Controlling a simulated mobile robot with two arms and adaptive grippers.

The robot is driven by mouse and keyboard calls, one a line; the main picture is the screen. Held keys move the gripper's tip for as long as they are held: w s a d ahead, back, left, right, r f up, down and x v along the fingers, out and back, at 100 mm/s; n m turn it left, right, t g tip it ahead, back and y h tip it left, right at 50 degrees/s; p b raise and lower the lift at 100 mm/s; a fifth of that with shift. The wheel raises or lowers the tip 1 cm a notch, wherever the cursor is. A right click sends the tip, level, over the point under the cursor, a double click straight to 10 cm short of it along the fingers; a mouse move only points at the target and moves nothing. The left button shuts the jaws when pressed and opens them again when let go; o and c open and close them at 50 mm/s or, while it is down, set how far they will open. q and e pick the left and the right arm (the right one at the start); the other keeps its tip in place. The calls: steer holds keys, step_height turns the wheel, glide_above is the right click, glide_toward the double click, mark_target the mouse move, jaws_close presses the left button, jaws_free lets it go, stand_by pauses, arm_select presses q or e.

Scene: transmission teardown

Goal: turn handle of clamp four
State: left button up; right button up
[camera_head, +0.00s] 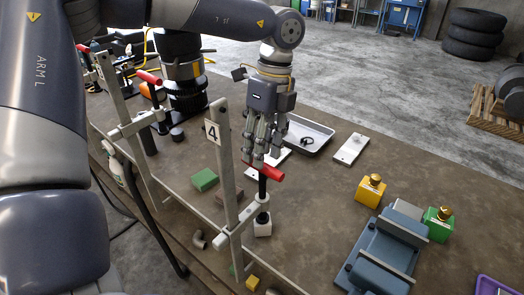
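Clamp four (227,170) is a pale upright bar with a "4" plate, fixed at the table's front edge. Its lower jaw arm (240,218) carries a dark vertical screw over a white foot on the table. The red handle (269,172) crosses the top of the screw and slants down to the right. My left gripper (261,160) points down at the red handle, its fingertips at or just above it. The fingers overlap in this view, so their opening and any contact with the handle are unclear. My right gripper is not in view.
A second clamp with a red handle (149,77) stands at left. A grey tray (309,136) lies behind my gripper. A green block (204,180) sits left of clamp four. A blue-grey vise-like fixture (384,254) and yellow (370,190) and green (438,224) blocks stand right.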

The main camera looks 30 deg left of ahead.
mark_target(262, 179)
arm_select(q)
steer(key=shift+s+a+f, duration=0.1)
steer(key=shift+s+f, duration=0.05)
steer(key=shift+f, duration=0.4)
steer(key=shift+s+a+f, duration=0.1)
steer(key=shift+f, duration=0.45)
steer(key=shift+d, duration=0.15)
jaws_close()
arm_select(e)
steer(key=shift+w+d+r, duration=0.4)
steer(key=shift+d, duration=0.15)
